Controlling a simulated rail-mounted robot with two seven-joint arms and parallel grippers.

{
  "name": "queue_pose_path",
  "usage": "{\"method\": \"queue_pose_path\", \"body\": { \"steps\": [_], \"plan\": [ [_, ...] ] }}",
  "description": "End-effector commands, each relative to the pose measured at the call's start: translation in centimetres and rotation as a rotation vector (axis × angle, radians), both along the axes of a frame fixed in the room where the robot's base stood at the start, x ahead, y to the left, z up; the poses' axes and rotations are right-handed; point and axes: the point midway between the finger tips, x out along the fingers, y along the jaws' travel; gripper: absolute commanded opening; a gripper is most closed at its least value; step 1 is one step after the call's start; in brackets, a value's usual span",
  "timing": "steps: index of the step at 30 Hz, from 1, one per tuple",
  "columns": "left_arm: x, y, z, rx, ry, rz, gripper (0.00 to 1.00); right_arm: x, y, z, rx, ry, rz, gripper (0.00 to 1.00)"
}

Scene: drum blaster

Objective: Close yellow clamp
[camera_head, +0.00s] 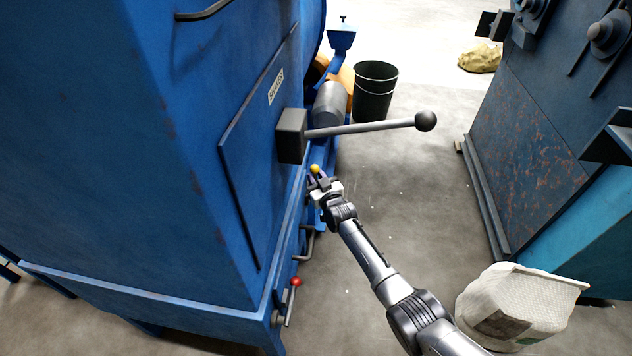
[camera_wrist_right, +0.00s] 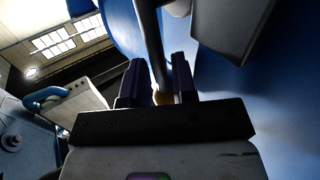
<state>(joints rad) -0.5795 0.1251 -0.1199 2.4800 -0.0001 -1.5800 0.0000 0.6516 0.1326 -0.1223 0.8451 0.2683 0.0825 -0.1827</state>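The yellow knob (camera_head: 315,169) of the clamp shows by the right side of the blue machine, just below the grey lever's block. My right gripper (camera_head: 319,180) is right at this knob. In the right wrist view the two dark purple fingers (camera_wrist_right: 161,85) stand a little apart, with the yellow-orange knob (camera_wrist_right: 162,97) low between them. I cannot tell whether they press on it. A grey bar (camera_wrist_right: 150,40) runs upward from the knob there. Most of the clamp is hidden by the machine and my gripper. My left gripper is not in view.
A long grey lever with a black ball (camera_head: 425,121) sticks out above my right gripper. A red-knobbed handle (camera_head: 295,282) is lower on the blue machine (camera_head: 130,150). A dark bucket (camera_head: 375,92) stands behind. A white sack (camera_head: 520,302) stands at lower right. The middle floor is clear.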

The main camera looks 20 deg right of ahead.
Motion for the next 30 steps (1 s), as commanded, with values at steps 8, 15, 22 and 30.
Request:
{"method": "queue_pose_path", "body": {
  "steps": [8,15,22,30],
  "plan": [
    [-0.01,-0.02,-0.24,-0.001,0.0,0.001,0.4,0.33,-0.01,0.09,0.0,-0.001,0.0,0.25],
    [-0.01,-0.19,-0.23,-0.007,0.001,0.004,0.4,0.31,-0.01,0.07,0.0,0.0,0.0,0.15],
    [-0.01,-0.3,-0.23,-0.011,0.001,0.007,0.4,0.3,-0.02,0.06,0.0,0.0,0.0,0.0],
    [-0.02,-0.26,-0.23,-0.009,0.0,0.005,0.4,0.28,-0.01,0.02,-0.001,-0.002,0.0,0.0]
  ]
}}
